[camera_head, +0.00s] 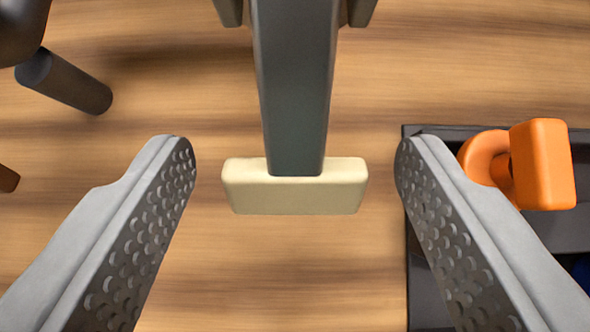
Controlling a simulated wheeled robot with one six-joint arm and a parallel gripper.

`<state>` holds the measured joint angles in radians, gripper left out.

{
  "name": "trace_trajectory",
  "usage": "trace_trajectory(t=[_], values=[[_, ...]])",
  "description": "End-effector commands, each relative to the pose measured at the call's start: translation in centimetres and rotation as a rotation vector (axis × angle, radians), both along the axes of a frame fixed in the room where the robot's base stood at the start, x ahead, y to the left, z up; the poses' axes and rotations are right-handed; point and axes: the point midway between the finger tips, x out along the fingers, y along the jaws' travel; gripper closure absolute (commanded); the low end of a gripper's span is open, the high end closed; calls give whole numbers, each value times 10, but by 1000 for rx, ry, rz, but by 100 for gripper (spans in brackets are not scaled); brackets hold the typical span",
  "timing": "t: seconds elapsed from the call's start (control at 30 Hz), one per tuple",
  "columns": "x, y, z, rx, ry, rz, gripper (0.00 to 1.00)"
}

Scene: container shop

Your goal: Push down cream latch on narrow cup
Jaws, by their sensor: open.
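The cream latch (295,198) is a pale block on the end of a dark grey bar (295,80) that comes down from the top of the picture. My gripper (290,155) is open, with one finger on each side of the latch. Nothing is held. Only the lower part of the bar shows, and the cup itself cannot be made out.
At the right, a black tray (412,240) holds an orange piece (543,165), close to my right finger. A dark rod (65,82) sticks out at the upper left. Bare wooden table (290,280) shows below the latch.

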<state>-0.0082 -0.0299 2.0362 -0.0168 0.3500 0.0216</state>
Motion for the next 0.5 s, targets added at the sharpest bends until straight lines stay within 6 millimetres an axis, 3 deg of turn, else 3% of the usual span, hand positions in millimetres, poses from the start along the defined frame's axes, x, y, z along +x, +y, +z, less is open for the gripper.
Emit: trace_trajectory(t=[0.07, 0.27, 0.5], values=[[0, 0, 0, 0, 0, 0, 42], [0, 0, 0, 0, 0, 0, 81], [1, 0, -1, -1, -32, -1, 83]])
